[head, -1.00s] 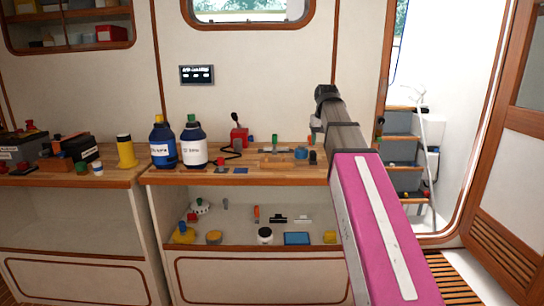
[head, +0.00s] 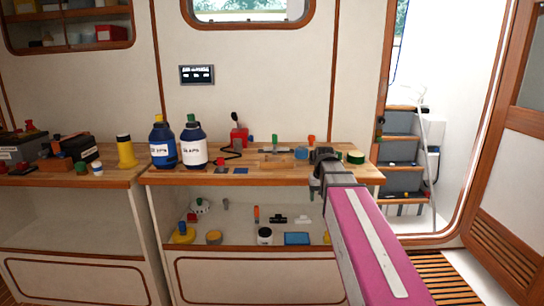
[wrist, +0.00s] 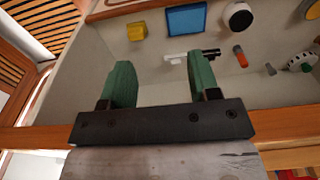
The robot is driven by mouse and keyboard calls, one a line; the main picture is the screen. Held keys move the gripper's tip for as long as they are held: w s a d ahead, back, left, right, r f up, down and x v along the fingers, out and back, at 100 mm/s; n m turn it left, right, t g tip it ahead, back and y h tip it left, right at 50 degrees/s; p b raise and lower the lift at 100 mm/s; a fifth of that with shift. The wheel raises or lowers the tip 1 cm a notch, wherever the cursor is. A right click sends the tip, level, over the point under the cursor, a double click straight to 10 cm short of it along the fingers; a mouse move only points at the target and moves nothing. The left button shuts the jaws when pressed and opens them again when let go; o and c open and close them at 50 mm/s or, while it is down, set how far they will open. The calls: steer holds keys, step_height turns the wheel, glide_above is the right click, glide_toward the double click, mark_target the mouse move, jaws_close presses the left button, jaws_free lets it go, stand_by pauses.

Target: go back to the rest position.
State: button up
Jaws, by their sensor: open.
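My gripper shows in the wrist view (wrist: 160,76) with its two green fingers spread wide and nothing between them. In the head view it is at the end of my pink arm (head: 375,245), by the bench's right front edge, and its fingers are hard to make out there. In the wrist view the gripper faces the open shelf under the bench. The shelf's things appear beyond the fingers, apart from them.
The wooden bench top (head: 260,178) carries a blue bottle (head: 162,143), a white bottle (head: 194,143) and a green roll (head: 355,157). The lower shelf holds a blue tray (head: 297,239) and a white jar (head: 265,235). Steps (head: 402,150) rise at the right.

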steer(key=s+f, duration=0.7)
steer(key=f, duration=0.4)
steer(key=s+f+g, duration=0.1)
steer(key=s+f, duration=0.7)
steer(key=f, duration=0.3)
steer(key=shift+f, duration=0.25)
